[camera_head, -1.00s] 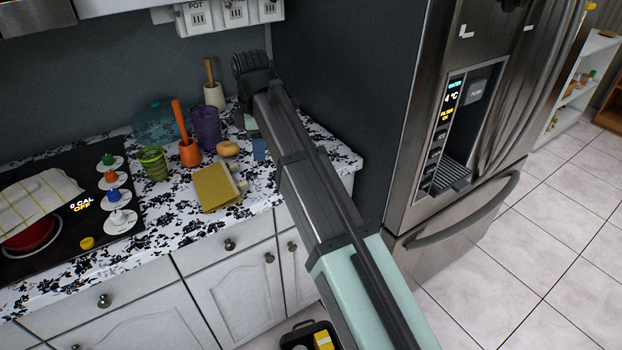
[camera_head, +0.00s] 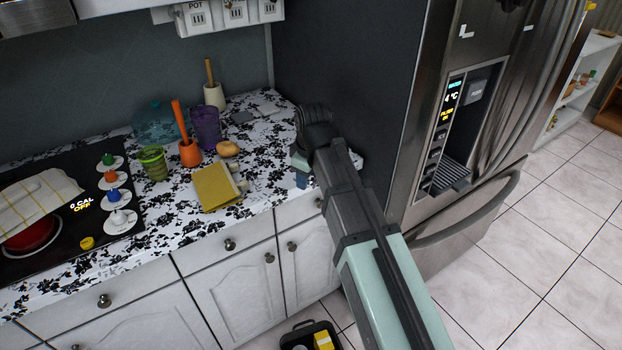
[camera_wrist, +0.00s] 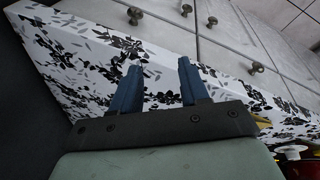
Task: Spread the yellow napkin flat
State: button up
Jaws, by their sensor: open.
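The yellow napkin (camera_head: 216,187) lies on the patterned counter in the head view, near its front edge, in a compact, folded-looking rectangle. A small pale object (camera_head: 241,184) sits at its right edge; I cannot tell what it is. My gripper (camera_head: 301,181) is to the right of the napkin and apart from it, by the counter's right end. In the wrist view my gripper (camera_wrist: 158,72) is open, with two blue fingers apart and nothing between them. A sliver of yellow shows at that view's right edge, too small to identify surely.
Behind the napkin stand an orange holder (camera_head: 189,153), a green cup (camera_head: 153,163), a purple cup (camera_head: 206,128) and a tan round item (camera_head: 228,148). The stove (camera_head: 70,210) with a cloth-covered red pot (camera_head: 30,238) is left. The fridge (camera_head: 470,110) stands right.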

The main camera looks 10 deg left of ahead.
jog(key=shift+d+f+m, duration=0.3)
jog(key=shift+d+f, duration=0.25)
jog(key=shift+f, duration=0.15)
jog(key=s+d+f+m+g+h, duration=0.1)
jog(key=s+d+f+m, duration=0.15)
jog(key=d+f, duration=0.6)
jog(key=s+d+f+m+g, duration=0.2)
jog(key=s+d+f, duration=0.2)
jog(key=f, duration=1)
jog(key=s+d+f+m+g+h, duration=0.1)
jog(key=s+d+f+m, duration=0.15)
jog(key=d+f, duration=0.6)
jog(key=s+d+f+m+g, duration=0.1)
jog(key=s+d+f+m, duration=0.1)
jog(key=s+f, duration=0.5)
jog(key=s+d+f+m+g, duration=0.2)
jog(key=s+d+f, duration=0.3)
jog(key=s, duration=0.8)
jog(key=s+d+f+m+g, duration=0.2)
jog(key=s+d+f+m, duration=0.1)
jog(key=s+f, duration=0.6)
jog(key=shift+s+d+f+y, duration=0.3)
jog(key=shift+s+d, duration=0.15)
